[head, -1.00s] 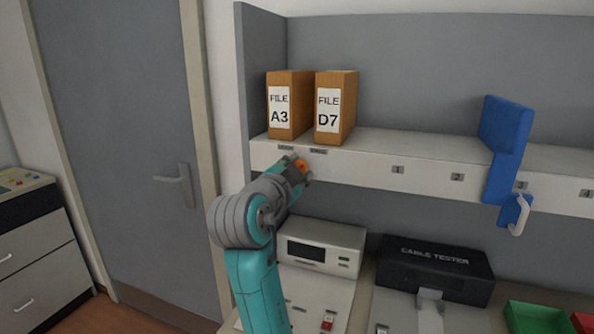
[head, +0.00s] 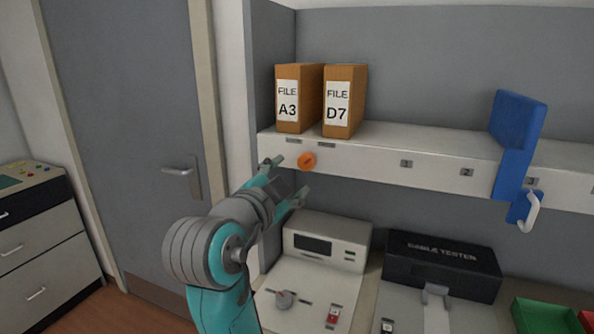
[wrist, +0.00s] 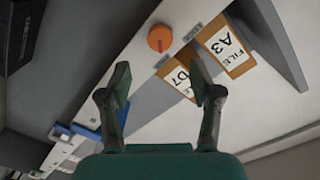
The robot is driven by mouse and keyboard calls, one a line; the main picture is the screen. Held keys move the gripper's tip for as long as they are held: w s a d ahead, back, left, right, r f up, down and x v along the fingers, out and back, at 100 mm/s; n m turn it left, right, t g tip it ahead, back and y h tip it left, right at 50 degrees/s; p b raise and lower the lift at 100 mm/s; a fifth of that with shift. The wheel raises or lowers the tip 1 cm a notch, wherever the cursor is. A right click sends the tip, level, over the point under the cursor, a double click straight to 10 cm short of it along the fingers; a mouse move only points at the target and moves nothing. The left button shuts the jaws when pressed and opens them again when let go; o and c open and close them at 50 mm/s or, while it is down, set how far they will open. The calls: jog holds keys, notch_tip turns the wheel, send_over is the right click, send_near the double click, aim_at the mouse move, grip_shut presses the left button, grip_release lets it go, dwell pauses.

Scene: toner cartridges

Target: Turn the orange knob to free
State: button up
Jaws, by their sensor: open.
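The orange knob (head: 307,161) is round and sits on the white front edge of the shelf, below the file boxes. It shows whole in the wrist view (wrist: 159,38), with a small dark mark on its face. I cannot read a position label beside it. My gripper (head: 289,180) is open and empty, just left of and below the knob in the head view. In the wrist view its two fingers (wrist: 160,82) are spread apart, with the knob beyond their tips and clear of them.
Files A3 (head: 299,98) and D7 (head: 344,101) stand on the shelf (head: 435,170) above the knob. A blue bracket (head: 516,145) hangs on the shelf to the right. Below are a white instrument (head: 327,243) and a black cable tester (head: 441,264).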

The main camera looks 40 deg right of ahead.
jog(key=shift+v, duration=1.4)
notch_tip(320, 180, down, 17)
jog(key=w+a+n+t+y, duration=0.2)
jog(key=n+t+y, duration=0.25)
jog(key=n, duration=0.55)
jog(key=s+a+f+n+t+y, duration=0.15)
jog(key=s+f+n+y, duration=0.3)
jog(key=s+f, duration=0.5)
jog(key=s+a+f+n+y, duration=0.3)
jog(key=s+f+n, duration=0.25)
jog(key=f, duration=0.75)
jog(key=s+a+f+g+y, duration=0.1)
jog(key=s+y, duration=0.1)
jog(key=s, duration=2.5)
jog(key=shift+a+y, duration=0.3)
jog(key=shift+a, duration=0.05)
